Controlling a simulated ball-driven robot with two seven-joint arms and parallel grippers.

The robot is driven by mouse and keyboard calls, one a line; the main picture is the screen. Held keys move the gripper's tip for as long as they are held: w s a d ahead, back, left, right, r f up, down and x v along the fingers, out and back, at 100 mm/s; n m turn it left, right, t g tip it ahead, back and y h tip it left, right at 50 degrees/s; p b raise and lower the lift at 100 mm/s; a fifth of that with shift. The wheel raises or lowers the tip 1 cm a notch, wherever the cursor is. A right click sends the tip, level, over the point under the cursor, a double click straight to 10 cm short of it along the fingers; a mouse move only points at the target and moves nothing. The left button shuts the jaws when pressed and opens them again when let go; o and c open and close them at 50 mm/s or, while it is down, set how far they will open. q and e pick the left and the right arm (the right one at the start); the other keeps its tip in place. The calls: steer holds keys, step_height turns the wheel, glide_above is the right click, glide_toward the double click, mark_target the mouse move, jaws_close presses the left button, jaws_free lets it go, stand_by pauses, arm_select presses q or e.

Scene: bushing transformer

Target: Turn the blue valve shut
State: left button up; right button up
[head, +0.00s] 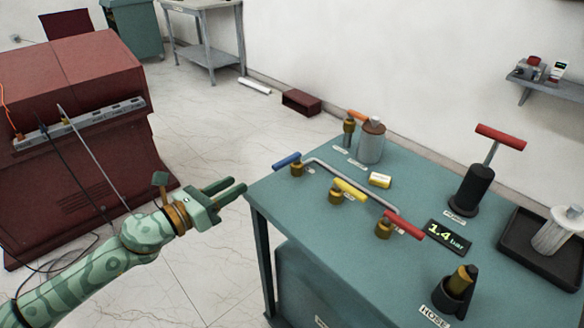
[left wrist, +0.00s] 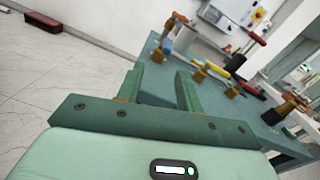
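The blue valve (head: 287,160) is a blue bar handle on a brass body near the left corner of the teal table (head: 420,250). A grey pipe (head: 345,180) runs along the table beside it. In the left wrist view the blue handle (left wrist: 169,25) shows small beyond the fingers. My left gripper (head: 238,188) is empty, left of the table corner and apart from the valve. In the left wrist view its two fingers (left wrist: 158,85) stand apart with a clear gap. My right gripper is in neither view.
Yellow (head: 350,189) and red (head: 403,223) valves stand close by. A grey canister (head: 370,143) and an orange-handled valve (head: 350,125) are behind. A pressure display (head: 447,238) reads 1.4 bar. A dark red cabinet (head: 75,150) stands left; floor between is clear.

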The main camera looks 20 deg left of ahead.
mark_target(289, 158)
arm_select(q)
steer(key=w+d+m, duration=0.1)
steer(key=w+d, duration=0.1)
steer(key=w, duration=0.2)
steer(key=w+d+m, duration=0.1)
steer(key=w+d, duration=0.2)
steer(key=w, duration=0.2)
steer(key=w+d+m+p, duration=0.1)
steer(key=w+d, duration=0.1)
steer(key=w, duration=0.3)
steer(key=shift+w+d+r+h, duration=0.2)
steer(key=shift+w+r+h, duration=0.05)
steer(key=shift+h, duration=0.05)
jaws_close()
